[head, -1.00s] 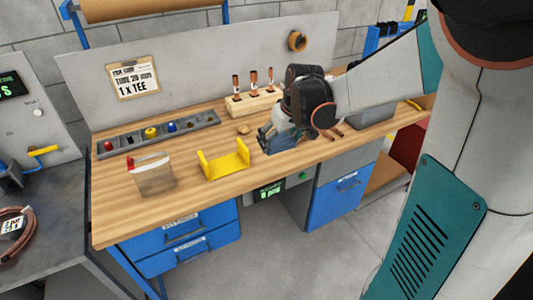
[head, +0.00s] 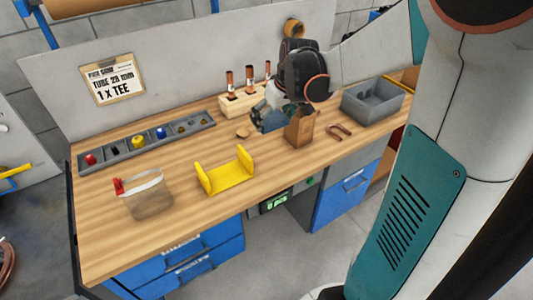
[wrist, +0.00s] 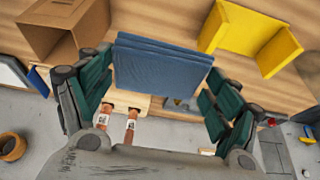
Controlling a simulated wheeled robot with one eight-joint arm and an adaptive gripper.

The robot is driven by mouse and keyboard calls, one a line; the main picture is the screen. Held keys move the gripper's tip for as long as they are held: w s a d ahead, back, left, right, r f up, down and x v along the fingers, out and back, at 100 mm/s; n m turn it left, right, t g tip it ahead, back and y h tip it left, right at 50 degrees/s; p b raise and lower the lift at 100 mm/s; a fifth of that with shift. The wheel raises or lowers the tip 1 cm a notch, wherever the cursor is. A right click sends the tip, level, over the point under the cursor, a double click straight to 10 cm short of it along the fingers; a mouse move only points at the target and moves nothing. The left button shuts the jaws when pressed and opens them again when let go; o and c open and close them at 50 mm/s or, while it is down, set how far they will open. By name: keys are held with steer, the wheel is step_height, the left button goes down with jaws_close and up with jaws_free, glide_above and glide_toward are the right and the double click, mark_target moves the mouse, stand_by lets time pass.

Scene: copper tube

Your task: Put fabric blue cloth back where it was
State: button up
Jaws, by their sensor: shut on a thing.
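The blue cloth (wrist: 160,68) is a folded, flat pad in the wrist view. It lies between the two teal fingers of my gripper (wrist: 158,92), which is shut on it. In the head view my gripper (head: 270,118) is over the back middle of the wooden workbench (head: 205,205), just left of a brown open box (head: 299,131). The cloth is hard to tell from the fingers there. The box also shows at upper left in the wrist view (wrist: 62,30).
A wooden rack of copper tubes (head: 240,104) and a parts tray (head: 125,155) are behind. A copper bend (head: 340,131) and grey bin (head: 372,103) lie right.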

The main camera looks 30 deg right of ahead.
mark_target(270, 160)
step_height(270, 160, down, 16)
steer(key=b, duration=0.5)
steer(key=shift+f, duration=0.2)
steer(key=shift+f, duration=0.1)
steer(key=o, duration=0.6)
steer(key=shift+f, duration=0.1)
steer(key=o, duration=0.4)
steer(key=shift+c, duration=0.2)
steer(key=shift+r, duration=0.25)
steer(key=p+v, duration=0.4)
steer(key=v, duration=0.8)
